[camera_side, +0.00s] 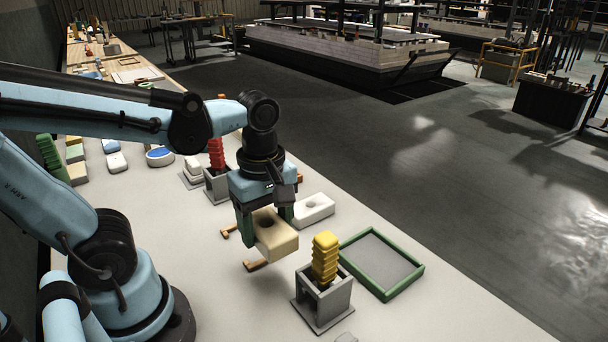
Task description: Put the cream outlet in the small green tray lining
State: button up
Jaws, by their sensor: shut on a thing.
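My gripper (263,217) is shut on a cream outlet (276,236), a block with a round dark hole in its face. The outlet hangs tilted in the jaws; it seems to be held above the light table, above or near a small brown bracket. The small green tray (412,287) lies on the table to the right of the gripper, past a grey stand. Its green rim surrounds a flat grey lining (382,262), which is empty. My gripper and the outlet are apart from the tray.
A grey stand (322,301) holding an upright yellow ribbed piece (325,257) stands between my gripper and the tray. A white block with a hole (314,209) lies behind the outlet. A red ribbed piece (216,154) stands in another holder further back. The front table area is mostly clear.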

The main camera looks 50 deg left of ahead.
notch_tip(320, 180, up, 12)
jog(key=w+d, duration=0.6)
jog(key=d, duration=0.3)
jog(key=w+d, duration=0.5)
jog(key=d, duration=0.4)
send_over(378, 260)
notch_tip(378, 260, down, 18)
jog(key=shift+r, duration=0.15)
jog(key=shift+f, duration=2)
jog(key=shift+f, duration=0.1)
jog(key=o, duration=1.1)
